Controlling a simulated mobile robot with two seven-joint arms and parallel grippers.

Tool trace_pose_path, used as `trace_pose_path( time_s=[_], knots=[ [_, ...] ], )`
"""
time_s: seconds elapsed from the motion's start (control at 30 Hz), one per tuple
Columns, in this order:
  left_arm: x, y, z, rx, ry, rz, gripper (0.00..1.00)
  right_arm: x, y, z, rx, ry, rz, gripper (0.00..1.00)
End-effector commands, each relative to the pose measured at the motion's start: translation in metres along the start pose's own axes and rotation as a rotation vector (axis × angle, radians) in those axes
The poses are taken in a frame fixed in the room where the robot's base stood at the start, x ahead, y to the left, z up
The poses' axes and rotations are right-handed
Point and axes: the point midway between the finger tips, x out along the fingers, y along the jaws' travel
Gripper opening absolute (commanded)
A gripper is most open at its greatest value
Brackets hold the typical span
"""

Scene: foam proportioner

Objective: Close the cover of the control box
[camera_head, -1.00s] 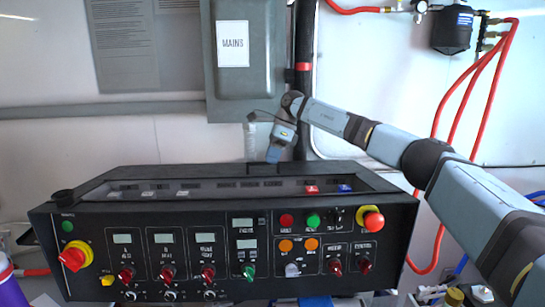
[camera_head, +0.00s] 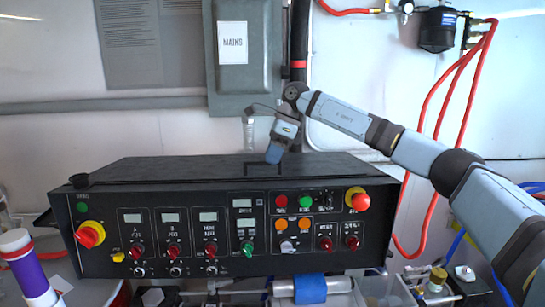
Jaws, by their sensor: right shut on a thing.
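The black control box (camera_head: 220,232) stands in the middle of the view, with knobs, lights and displays on its front panel. Its black cover (camera_head: 180,172) lies across the top and looks down flat on the box. No gap shows along its front edge. A thin dark handle (camera_head: 248,170) is near the middle of the cover. My right gripper (camera_head: 273,156) reaches down from above and is shut at the handle, with its blue tips against it. The exact contact is partly hidden by the fingers. My left gripper is out of view.
A grey mains box (camera_head: 245,75) hangs on the wall behind. A red emergency button (camera_head: 361,202) and a red-yellow switch (camera_head: 90,235) stick out of the panel. A purple-and-white bottle (camera_head: 28,268) stands at the lower left. Red hoses (camera_head: 470,90) hang at the right.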

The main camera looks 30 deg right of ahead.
Motion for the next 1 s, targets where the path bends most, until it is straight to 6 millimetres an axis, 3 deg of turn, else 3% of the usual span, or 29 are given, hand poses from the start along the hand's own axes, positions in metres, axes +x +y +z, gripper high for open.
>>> trace_pose_path(
  time_s=[0.33, 0.37, 0.4, 0.47, 0.77, 1.0],
  knots=[
    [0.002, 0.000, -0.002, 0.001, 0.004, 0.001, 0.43, 0.004, 0.003, 0.001, -0.001, 0.004, 0.010, 0.00],
    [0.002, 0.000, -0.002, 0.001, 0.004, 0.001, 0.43, 0.004, 0.003, 0.001, -0.001, 0.005, 0.011, 0.17],
    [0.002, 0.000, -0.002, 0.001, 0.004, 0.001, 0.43, 0.004, 0.003, 0.001, -0.001, 0.005, 0.010, 0.26],
    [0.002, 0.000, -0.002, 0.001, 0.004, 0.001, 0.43, 0.004, 0.002, 0.001, -0.001, 0.004, 0.009, 0.36],
    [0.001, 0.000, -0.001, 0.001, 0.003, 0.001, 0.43, 0.001, 0.002, 0.001, -0.001, 0.002, 0.005, 0.36],
    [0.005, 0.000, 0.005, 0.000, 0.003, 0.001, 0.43, -0.032, 0.002, 0.001, -0.001, -0.001, 0.003, 0.36]
  ],
)
